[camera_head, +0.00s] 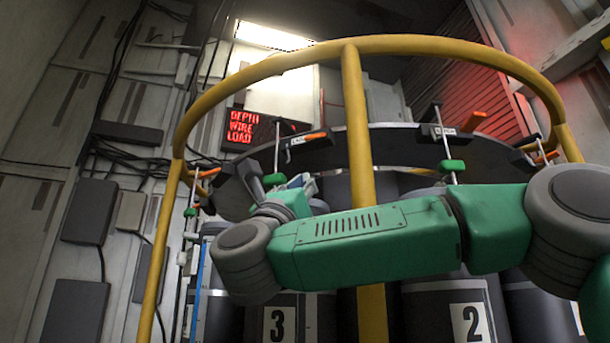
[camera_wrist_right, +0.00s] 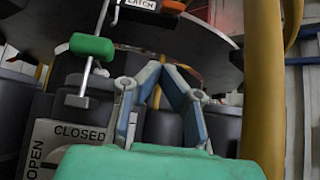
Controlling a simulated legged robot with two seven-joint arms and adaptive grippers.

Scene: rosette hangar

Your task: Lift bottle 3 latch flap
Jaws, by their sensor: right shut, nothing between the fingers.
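Bottle 3 (camera_head: 255,308) is a dark cylinder with a white "3" label, low in the head view and partly behind my green right arm. Above it, an orange-tipped lever (camera_head: 307,138) sits on the dark ring plate; I cannot tell for certain that this is bottle 3's latch flap. In the right wrist view a "LATCH" label (camera_wrist_right: 140,4) shows at the top edge. My right gripper (camera_head: 303,184) is below the ring plate, shut and empty. Its blue-grey fingers also show in the wrist view (camera_wrist_right: 164,70), apart from the label. My left gripper is not in view.
A yellow guard rail (camera_head: 355,110) with posts surrounds the ring plate (camera_head: 375,150). A green knob (camera_wrist_right: 92,46) on a rod hangs left of the fingers. An "OPEN/CLOSED" plate (camera_wrist_right: 65,135) is lower left. Bottle 2 (camera_head: 430,310) stands to the right.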

